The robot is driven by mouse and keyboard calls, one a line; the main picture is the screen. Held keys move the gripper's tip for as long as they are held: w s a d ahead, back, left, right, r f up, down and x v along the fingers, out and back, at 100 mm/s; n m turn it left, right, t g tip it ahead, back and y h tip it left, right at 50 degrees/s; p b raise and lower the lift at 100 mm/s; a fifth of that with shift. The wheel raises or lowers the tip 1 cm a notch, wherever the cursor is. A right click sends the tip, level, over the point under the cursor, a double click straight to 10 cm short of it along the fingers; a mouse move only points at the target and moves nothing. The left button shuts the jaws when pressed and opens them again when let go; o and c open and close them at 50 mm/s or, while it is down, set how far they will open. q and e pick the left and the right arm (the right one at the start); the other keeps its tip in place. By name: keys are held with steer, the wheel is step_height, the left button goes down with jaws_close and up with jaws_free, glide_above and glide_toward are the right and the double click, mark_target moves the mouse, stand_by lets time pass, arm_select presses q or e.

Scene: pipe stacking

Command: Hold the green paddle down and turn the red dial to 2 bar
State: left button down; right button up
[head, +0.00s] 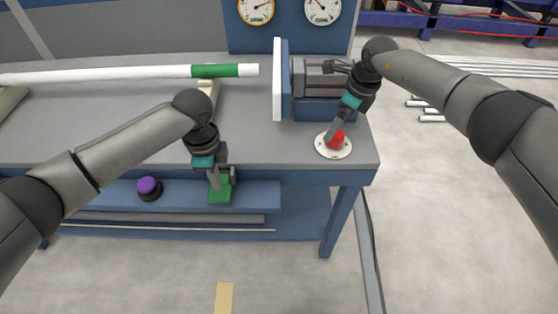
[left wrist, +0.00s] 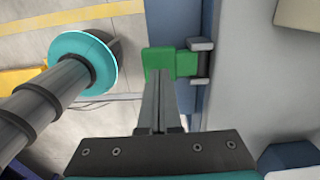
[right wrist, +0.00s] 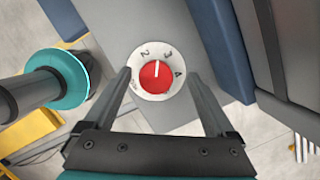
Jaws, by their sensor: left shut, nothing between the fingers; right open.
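The green paddle (head: 219,190) sits at the bench's front edge. It also shows in the left wrist view (left wrist: 158,58). My left gripper (head: 217,182) is shut and empty, its tips at the paddle; I cannot tell how hard they press. The red dial (head: 336,140) sits on a round white plate at the bench's right front corner. My right gripper (right wrist: 157,76) is open, with one finger on each side of the dial.
Two round gauges (head: 257,10) (head: 321,10) are on the panel behind. A white pipe with a green band (head: 216,71) lies along the bench. A clamp-like block (head: 325,80) stands behind the dial. A purple button (head: 148,186) is on the shelf left of the paddle.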

steer(key=shift+r, duration=0.15)
steer(key=m, duration=0.3)
steer(key=shift+m+t+h, duration=0.3)
steer(key=shift+m, duration=0.4)
steer(key=m+h, duration=0.1)
steer(key=m, duration=0.3)
steer(key=shift+t, duration=0.3)
steer(key=m+h, duration=0.1)
steer(key=m, duration=0.2)
steer(key=shift+m, duration=0.4)
steer(key=shift+m+h, duration=0.6)
steer(key=shift+m, duration=1.9)
